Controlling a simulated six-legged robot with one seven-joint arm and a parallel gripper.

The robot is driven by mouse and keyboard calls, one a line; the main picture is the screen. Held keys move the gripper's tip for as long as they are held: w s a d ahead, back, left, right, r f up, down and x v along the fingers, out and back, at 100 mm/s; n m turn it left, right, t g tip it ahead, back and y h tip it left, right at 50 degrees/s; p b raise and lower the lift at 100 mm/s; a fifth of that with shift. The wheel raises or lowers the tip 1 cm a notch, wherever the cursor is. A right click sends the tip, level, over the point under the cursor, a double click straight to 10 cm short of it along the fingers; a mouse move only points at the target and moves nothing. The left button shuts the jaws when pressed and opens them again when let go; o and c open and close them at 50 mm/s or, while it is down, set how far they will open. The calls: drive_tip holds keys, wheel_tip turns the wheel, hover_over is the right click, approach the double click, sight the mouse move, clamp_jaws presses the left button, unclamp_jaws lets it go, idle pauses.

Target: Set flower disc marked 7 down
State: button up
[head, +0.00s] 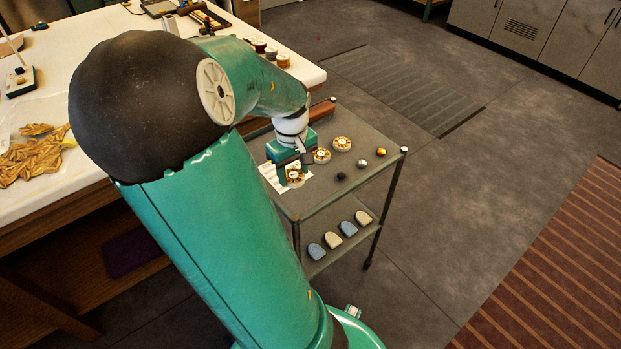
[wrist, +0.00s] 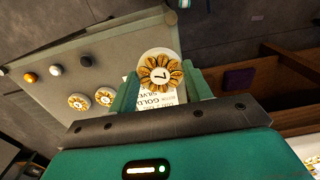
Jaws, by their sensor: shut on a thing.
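The flower disc marked 7 (wrist: 160,73) is round and white-rimmed, with golden petals around a pale centre bearing a 7. My gripper (wrist: 162,86) is shut on it, one finger on each side. In the head view the disc (head: 295,177) and my gripper (head: 292,165) are at the near left part of the grey cart top (head: 318,200). A white printed card (head: 269,177) lies there, partly hidden by my gripper; its print (wrist: 158,100) shows behind the disc in the wrist view. I cannot tell whether the disc touches the surface.
Two similar flower discs (head: 321,155) (head: 342,143) lie on the cart beyond my gripper. Black, silver and gold knobs (head: 364,163) stand in a row at the right. Blue and cream pieces (head: 348,229) sit on the lower shelf. A white-topped table (head: 45,95) stands at left.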

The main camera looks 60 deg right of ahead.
hover_over(311, 187)
wheel_tip(311, 187, down, 7)
drive_tip(key=shift+a+f, duration=0.1)
drive_tip(key=shift+a, duration=0.05)
drive_tip(key=shift+f, duration=1.5)
drive_tip(key=o, duration=1.3)
wheel_tip(311, 187, up, 12)
drive_tip(key=shift+r, duration=0.1)
